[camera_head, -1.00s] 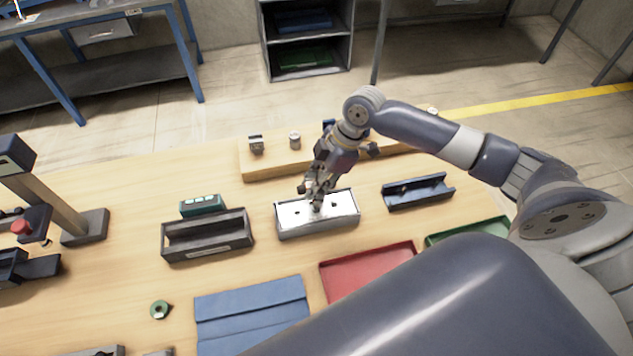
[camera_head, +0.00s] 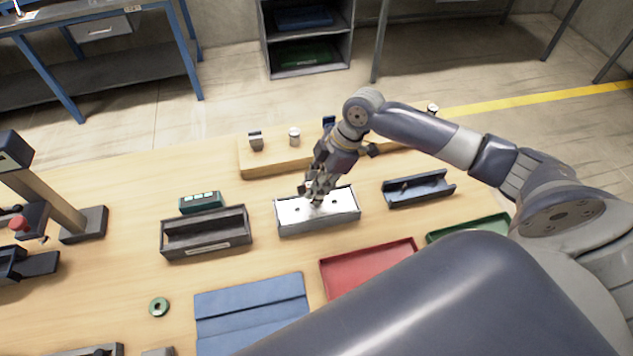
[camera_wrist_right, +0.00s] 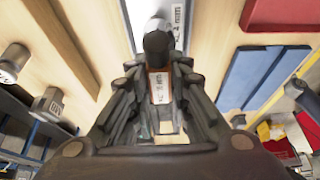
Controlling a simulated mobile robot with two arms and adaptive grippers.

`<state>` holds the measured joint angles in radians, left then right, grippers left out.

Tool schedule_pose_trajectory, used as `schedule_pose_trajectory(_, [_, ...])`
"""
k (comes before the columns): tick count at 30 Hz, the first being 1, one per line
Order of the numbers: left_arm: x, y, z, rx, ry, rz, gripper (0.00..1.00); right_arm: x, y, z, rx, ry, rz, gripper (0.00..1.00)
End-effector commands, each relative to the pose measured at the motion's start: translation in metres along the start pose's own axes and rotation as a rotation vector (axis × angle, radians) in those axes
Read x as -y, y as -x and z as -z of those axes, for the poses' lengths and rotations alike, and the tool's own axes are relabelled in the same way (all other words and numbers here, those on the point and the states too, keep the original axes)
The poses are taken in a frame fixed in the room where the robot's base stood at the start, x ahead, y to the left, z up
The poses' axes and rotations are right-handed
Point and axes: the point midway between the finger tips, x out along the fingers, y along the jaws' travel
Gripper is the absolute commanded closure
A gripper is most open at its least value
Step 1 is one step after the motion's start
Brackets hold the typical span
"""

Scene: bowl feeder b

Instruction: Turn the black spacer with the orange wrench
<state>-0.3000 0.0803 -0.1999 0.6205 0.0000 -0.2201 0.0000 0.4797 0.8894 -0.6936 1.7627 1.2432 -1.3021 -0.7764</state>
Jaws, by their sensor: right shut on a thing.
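My right gripper (camera_head: 314,193) is over the white-topped block (camera_head: 345,211) in the middle of the table. In the right wrist view its fingers (camera_wrist_right: 158,70) are closed around a narrow piece with orange edges and a white label, which looks like the orange wrench (camera_wrist_right: 160,86). A black rounded end (camera_wrist_right: 157,42) shows just beyond the fingertips; I cannot tell whether it is the black spacer or part of the tool. The fingers hide the contact with the block. Dark holes show in the block's top. My left gripper is not in view.
A dark open tray (camera_head: 205,247) stands left of the block, and a blue channel holder (camera_head: 420,190) stands right. A wooden rack (camera_head: 275,168) with small fittings is behind. A red tray (camera_head: 368,268) and blue mat (camera_head: 250,308) lie in front.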

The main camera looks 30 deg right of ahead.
Motion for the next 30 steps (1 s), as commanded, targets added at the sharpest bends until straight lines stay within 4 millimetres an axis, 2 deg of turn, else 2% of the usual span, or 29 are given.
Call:
schedule_pose_trajectory(13, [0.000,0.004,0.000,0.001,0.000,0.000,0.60,0.000,0.001,0.001,0.000,-0.012,-0.006,1.00])
schedule_pose_trajectory(21, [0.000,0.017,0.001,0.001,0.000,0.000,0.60,0.001,0.002,0.001,-0.001,-0.098,-0.042,1.00])
schedule_pose_trajectory(30, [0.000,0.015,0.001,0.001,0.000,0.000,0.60,0.000,0.000,0.000,-0.001,-0.185,-0.079,1.00])
